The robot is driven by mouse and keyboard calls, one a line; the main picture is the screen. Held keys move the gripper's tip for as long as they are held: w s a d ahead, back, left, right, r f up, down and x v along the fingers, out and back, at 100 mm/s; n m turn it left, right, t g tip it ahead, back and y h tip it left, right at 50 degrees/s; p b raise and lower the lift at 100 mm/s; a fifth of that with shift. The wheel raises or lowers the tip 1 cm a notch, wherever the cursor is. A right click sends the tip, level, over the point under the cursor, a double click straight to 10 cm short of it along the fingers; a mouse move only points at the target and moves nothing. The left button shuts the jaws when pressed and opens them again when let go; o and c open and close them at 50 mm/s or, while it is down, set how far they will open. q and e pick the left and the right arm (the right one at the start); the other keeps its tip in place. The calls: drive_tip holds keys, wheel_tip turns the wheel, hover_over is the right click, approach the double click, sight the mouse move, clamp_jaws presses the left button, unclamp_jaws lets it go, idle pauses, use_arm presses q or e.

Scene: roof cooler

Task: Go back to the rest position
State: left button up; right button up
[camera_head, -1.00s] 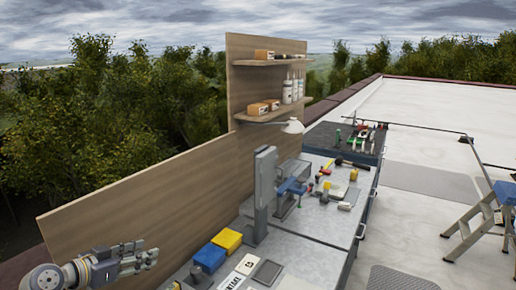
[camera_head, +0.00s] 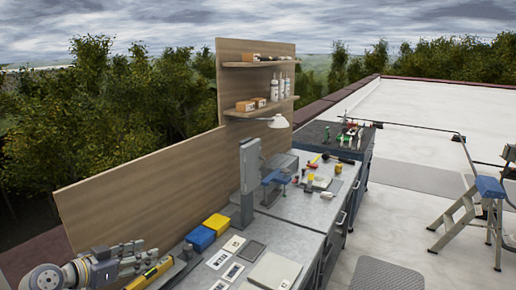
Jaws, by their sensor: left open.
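My left gripper (camera_head: 139,251) is at the lower left, in front of the wooden back panel and over the near end of the workbench (camera_head: 301,238). Its fingers point right, and it is open with nothing seen between the fingers. A yellow level-like tool (camera_head: 150,274) lies just below and beside it. I cannot tell the exact gap between them. My right gripper is not in this view.
A blue box (camera_head: 200,238) and a yellow box (camera_head: 217,223) sit right of the gripper. A grey upright column (camera_head: 249,180) stands on the bench. A wooden panel (camera_head: 150,185) runs behind. A stepladder (camera_head: 470,215) stands on the roof at right.

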use_arm(q)
drive_tip(key=s+d+f+g+y, duration=0.1)
drive_tip(key=s+d+f+g, duration=0.3)
drive_tip(key=s+f, duration=0.55)
drive_tip(key=s+d+f+g+y, duration=0.2)
drive_tip(key=s+d+f, duration=0.4)
drive_tip(key=s+f, duration=0.3)
drive_tip(key=s+d+n+g+y, duration=0.15)
drive_tip(key=s+n+y, duration=0.25)
drive_tip(key=s, duration=1.6)
wheel_tip(320, 180, down, 32)
drive_tip(key=r+g+b, duration=0.1)
drive_tip(key=g+b, duration=0.1)
drive_tip(key=b, duration=0.4)
drive_tip(key=s+a+f+g+b, duration=0.1)
drive_tip(key=s+a+f+b, duration=0.2)
drive_tip(key=s+f, duration=1.5)
wheel_tip(320, 180, down, 4)
drive_tip(key=shift+a+r+b, duration=0.2)
drive_tip(key=shift+b, duration=0.3)
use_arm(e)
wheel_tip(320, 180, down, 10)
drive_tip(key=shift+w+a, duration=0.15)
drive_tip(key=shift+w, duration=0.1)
